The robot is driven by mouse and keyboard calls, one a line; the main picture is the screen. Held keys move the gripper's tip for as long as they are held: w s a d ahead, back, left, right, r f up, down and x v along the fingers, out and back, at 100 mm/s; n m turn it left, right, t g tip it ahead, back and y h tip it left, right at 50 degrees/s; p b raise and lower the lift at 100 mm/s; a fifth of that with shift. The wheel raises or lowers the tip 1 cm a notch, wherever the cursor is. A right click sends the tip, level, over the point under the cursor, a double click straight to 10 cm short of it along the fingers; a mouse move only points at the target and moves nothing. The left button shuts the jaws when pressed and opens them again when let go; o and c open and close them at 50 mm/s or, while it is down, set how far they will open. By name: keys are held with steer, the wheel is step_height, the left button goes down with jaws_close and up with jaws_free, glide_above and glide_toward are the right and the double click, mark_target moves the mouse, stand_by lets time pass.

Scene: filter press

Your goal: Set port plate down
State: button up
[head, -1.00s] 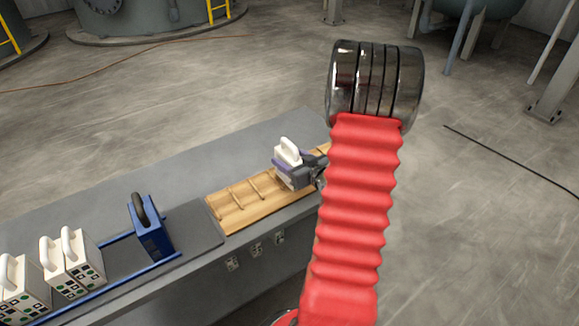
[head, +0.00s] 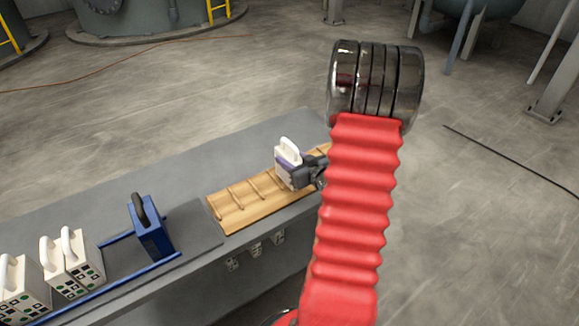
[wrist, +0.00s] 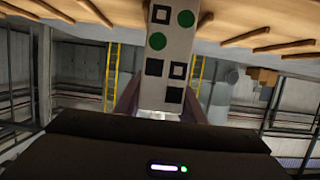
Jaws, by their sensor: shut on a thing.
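My gripper (head: 299,175) is shut on a white port plate (head: 285,165) with a white loop handle on top, at the right part of the wooden rack (head: 232,220). The plate stands roughly upright there in the head view. I cannot tell whether its lower edge touches the rack. In the wrist view the port plate (wrist: 168,45) shows its narrow face with green circles and black squares, between the two fingers of my gripper (wrist: 158,100). The slatted wood of the rack (wrist: 255,20) spans the top of that view. My arm hides the rack's right end.
The rack lies on a long grey bench (head: 170,168). Left of it are a blue plate (head: 150,235) with a dark handle, blue rails, and several white plates (head: 72,262) with handles. The rack's left slots are empty.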

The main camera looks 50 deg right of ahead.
mark_target(289, 142)
jaws_close()
steer(key=shift+r, duration=0.1)
steer(key=shift+r, duration=4.95)
steer(key=shift+w+a, duration=0.1)
